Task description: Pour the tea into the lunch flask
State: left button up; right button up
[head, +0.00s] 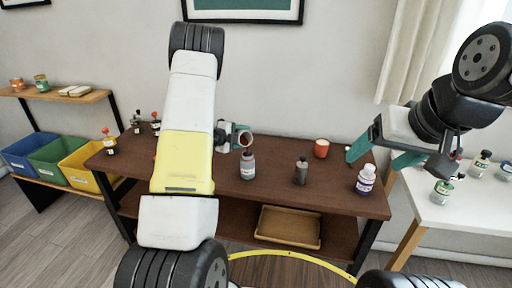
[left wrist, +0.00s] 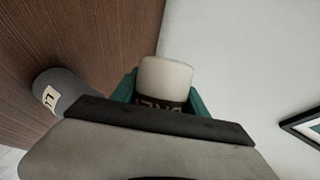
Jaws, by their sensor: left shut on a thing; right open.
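The lunch flask (head: 247,168) is a grey-blue bottle with a pale label, standing upright on the brown table. It also shows at the left of the left wrist view (left wrist: 62,94), its label partly cut off. My left gripper (head: 236,138) is shut on a tea cup (head: 246,139), whose reddish-brown inside faces the head camera. The cup looks tipped, with its mouth just above the flask. In the left wrist view the cup (left wrist: 166,76) is cream with a dark lettered band, between teal fingers. No stream is visible. My right gripper (head: 382,155) is open and empty over the table's right end.
A dark bottle (head: 300,172), a red cup (head: 321,148) and a white-and-purple bottle (head: 366,180) stand to the right. Small bottles (head: 110,143) stand at the left end. A tray (head: 288,228) lies on the lower shelf. A white table (head: 450,208) holds more bottles.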

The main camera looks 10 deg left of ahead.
pick_arm(q)
jog(key=shift+f+m+t, duration=0.2)
jog(key=shift+m+t, duration=0.2)
jog(key=shift+m, duration=0.1)
dwell(1.3)
jog(key=shift+s+d+r+m+t+y+p, duration=0.15)
jog(key=shift+r+m+t+y+p, duration=0.15)
jog(key=shift+r+m+t+p, duration=0.3)
dwell(1.7)
jog(key=shift+f+n+g, duration=0.35)
jog(key=shift+n+g, duration=0.05)
jog(key=shift+g, duration=0.1)
jog(key=shift+w+a+f+n+g, duration=0.1)
jog(key=shift+w+a+n+g, duration=0.1)
jog(key=shift+w+n+g, duration=0.15)
jog(key=shift+s+n, duration=0.15)
jog(key=shift+n, duration=0.2)
jog(key=shift+g+h, duration=0.25)
jog(key=shift+h, duration=0.15)
